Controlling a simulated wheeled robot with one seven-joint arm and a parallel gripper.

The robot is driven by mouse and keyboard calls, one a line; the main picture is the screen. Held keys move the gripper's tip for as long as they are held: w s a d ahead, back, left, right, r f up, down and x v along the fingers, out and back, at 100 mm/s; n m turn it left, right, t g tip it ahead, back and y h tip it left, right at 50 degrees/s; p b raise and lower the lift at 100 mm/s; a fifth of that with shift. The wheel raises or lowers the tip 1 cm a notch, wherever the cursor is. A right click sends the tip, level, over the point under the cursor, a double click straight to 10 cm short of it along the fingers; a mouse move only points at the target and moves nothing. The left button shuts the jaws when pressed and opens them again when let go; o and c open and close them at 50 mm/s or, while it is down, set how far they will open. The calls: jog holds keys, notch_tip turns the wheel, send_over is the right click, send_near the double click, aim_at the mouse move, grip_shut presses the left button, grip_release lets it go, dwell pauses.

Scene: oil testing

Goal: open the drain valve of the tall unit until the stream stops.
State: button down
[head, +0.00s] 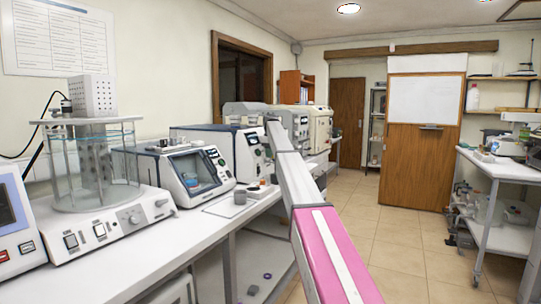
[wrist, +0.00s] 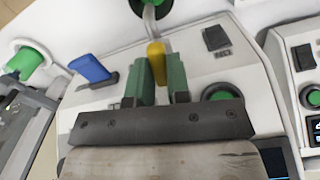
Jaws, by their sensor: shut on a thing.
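My gripper (wrist: 161,72) shows in the wrist view, with its two green fingers closed around a small yellow handle (wrist: 156,50). The handle sits just below a bent metal pipe (wrist: 151,22) on the sloped white front of a unit (wrist: 206,72). A blue lever (wrist: 90,68) stands on the same front, to the left and apart from the fingers. I cannot see a stream of liquid. In the head view my arm reaches toward the units at the far end of the bench, and the gripper is hidden there.
The unit's front has a black switch (wrist: 215,37) and a green button (wrist: 222,95) right of the fingers. A neighbouring unit (wrist: 300,60) stands close on the right. In the head view, white instruments line the bench (head: 215,215); the tiled floor (head: 400,245) is clear to the right.

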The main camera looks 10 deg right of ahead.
jog(key=shift+n, duration=1.1)
jog(key=c, duration=1.1)
grip_release()
jog(key=shift+r, duration=0.15)
notch_tip(320, 180, up, 10)
jog(key=shift+r, duration=0.25)
jog(key=shift+s, duration=0.1)
